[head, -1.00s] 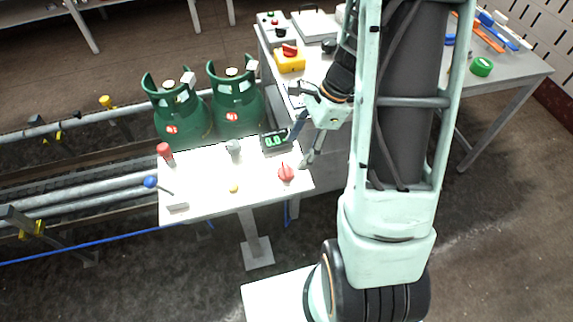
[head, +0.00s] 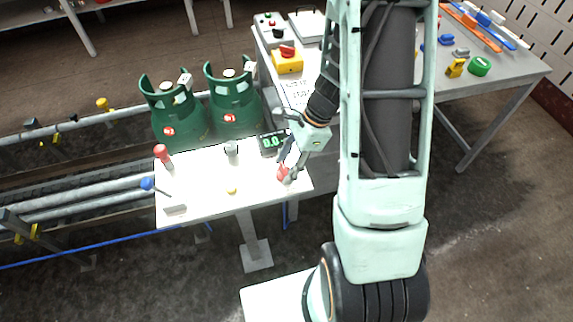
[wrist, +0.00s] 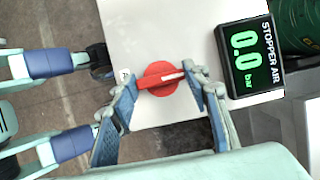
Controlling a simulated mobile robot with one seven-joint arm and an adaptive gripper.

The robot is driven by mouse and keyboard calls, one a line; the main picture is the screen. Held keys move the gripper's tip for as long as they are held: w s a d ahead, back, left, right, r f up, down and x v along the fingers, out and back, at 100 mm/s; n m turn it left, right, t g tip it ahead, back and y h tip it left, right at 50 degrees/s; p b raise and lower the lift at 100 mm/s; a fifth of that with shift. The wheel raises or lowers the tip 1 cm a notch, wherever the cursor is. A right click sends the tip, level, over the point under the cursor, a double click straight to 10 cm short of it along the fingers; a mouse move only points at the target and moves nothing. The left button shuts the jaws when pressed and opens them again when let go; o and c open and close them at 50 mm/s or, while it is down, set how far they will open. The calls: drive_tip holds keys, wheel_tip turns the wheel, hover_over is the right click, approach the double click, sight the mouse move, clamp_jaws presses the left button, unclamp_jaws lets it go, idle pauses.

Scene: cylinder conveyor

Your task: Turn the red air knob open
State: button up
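The red air knob (wrist: 158,79) is a round red dial with a raised grip bar and a white line on it. It sits near the right end of the white panel (head: 205,188), and in the head view the knob (head: 283,174) is partly covered by my fingers. My gripper (wrist: 165,95) is open, with one blue-padded finger on each side of the knob in the wrist view. In the head view my gripper (head: 287,170) is right over the knob. I cannot tell whether the fingers touch it. The display (wrist: 251,57) reads "STOPPER AIR 0.0 bar".
The panel also carries a grey knob (head: 231,148), a red button (head: 162,155), a yellow button (head: 231,190) and a blue-tipped lever (head: 148,184). Green gas cylinders (head: 235,105) stand behind it. A table with a yellow switch box (head: 287,64) is behind right.

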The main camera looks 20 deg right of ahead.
drive_tip(key=c, duration=0.5)
drive_tip(key=shift+n, duration=0.3)
drive_tip(key=n+g, duration=0.1)
drive_tip(key=n, duration=0.2)
drive_tip(key=shift+w+g+p, duration=0.15)
drive_tip(key=shift+g+p, duration=0.15)
drive_tip(key=n, duration=0.2)
drive_tip(key=n+g+h, duration=0.1)
drive_tip(key=n, duration=0.2)
drive_tip(key=shift+w+a+g, duration=0.1)
drive_tip(key=shift+g, duration=0.2)
drive_tip(key=n, duration=0.2)
drive_tip(key=n+g+h, duration=0.1)
drive_tip(key=n, duration=0.1)
drive_tip(key=shift+a+n+h, duration=0.1)
drive_tip(key=shift+n+h, duration=0.2)
drive_tip(key=n+h, duration=0.1)
drive_tip(key=n, duration=0.3)
drive_tip(key=shift+w+a+n+h, duration=0.1)
drive_tip(key=shift+n+h, duration=0.2)
drive_tip(key=shift+h, duration=0.1)
drive_tip(key=o, duration=1.1)
